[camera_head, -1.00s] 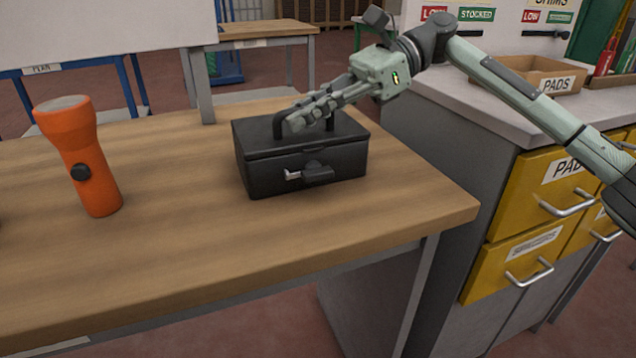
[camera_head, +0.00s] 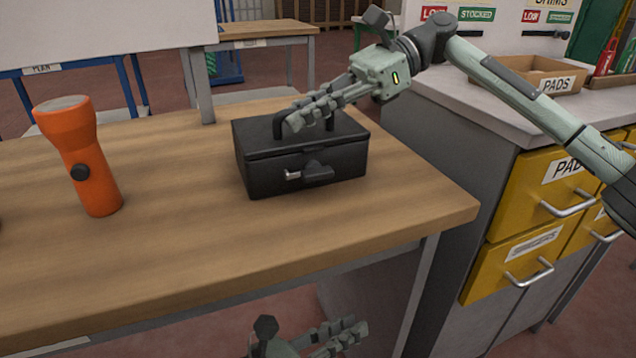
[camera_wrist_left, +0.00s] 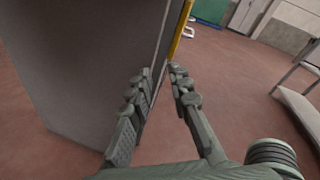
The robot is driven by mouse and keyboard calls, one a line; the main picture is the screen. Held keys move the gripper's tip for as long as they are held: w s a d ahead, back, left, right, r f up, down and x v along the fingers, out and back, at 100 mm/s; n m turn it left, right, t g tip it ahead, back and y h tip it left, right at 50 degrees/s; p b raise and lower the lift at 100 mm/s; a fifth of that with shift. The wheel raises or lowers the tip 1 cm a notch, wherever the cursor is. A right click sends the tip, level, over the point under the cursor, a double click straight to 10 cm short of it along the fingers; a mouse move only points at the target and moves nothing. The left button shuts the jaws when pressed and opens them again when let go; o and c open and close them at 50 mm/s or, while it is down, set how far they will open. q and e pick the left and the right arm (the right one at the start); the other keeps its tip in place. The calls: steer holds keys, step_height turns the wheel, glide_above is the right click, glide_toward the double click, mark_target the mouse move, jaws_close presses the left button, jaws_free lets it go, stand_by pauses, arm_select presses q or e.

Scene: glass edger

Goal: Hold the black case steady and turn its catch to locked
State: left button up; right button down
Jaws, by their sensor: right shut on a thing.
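The black case (camera_head: 262,165) sits closed near the right end of the wooden table. My right gripper (camera_head: 297,121) is shut on the case's top handle (camera_head: 279,125) and covers part of it. The catch (camera_head: 312,173) is on the case's front face, with its silver lever lying about level and pointing left. My left gripper (camera_head: 350,335) is low at the bottom of the head view, below the table's front edge and apart from the case. In the left wrist view its fingers (camera_wrist_left: 164,78) are apart with nothing between them.
An orange torch (camera_head: 81,150) stands on the wooden table (camera_head: 200,250), left of the case. The table's front edge lies between my left gripper and the case. A grey cabinet with yellow drawers (camera_head: 515,265) stands to the right, with a pads box (camera_head: 557,84) on top.

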arm_select(q)
steer(key=s+d+r+n+t+h, duration=0.1)
steer(key=s+d+r, duration=0.1)
steer(key=d+r, duration=0.35)
steer(key=s+d+r+n+t+h, duration=0.1)
steer(key=s+d+r+n, duration=0.15)
steer(key=r, duration=0.55)
steer(key=s+d+r+n+t, duration=0.1)
steer(key=s+r+n+t, duration=0.15)
steer(key=r, duration=0.55)
steer(key=s+d+r+n+t, duration=0.1)
steer(key=s+r+n, duration=0.25)
steer(key=r, duration=0.45)
steer(key=n+t+y, duration=0.5)
steer(key=n+y, duration=0.9)
steer(key=y, duration=0.1)
glide_toward(318, 178)
steer(key=s, duration=0.3)
steer(key=shift+s+r+g, duration=0.25)
steer(key=shift+s+r, duration=0.05)
steer(key=shift+r, duration=0.1)
steer(key=shift+w+a+f, duration=0.1)
steer(key=shift+w+a, duration=0.05)
steer(key=shift+a, duration=0.05)
steer(key=shift+w, duration=0.3)
steer(key=w, duration=0.7)
steer(key=w+d, duration=0.1)
steer(key=w, duration=0.3)
jaws_close()
